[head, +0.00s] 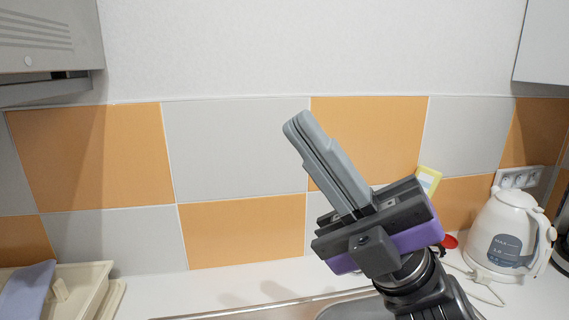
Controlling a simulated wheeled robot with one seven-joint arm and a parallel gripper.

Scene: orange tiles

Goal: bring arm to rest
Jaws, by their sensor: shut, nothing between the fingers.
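My gripper (297,122) is raised in the middle of the head view, in front of the orange and grey wall tiles. Its two grey fingers lie together and point up and to the left. Nothing is held between them. The black and purple gripper body (385,231) and my dark arm below it come up from the bottom edge, right of centre. They hide part of the counter and wall behind.
A white kettle (497,233) stands at the right, with a cord beside it and sockets (518,178) behind. A cream tray (72,291) with a bluish cloth (25,291) is at lower left. A sink edge (255,308) shows at the bottom. Cabinets occupy both upper corners.

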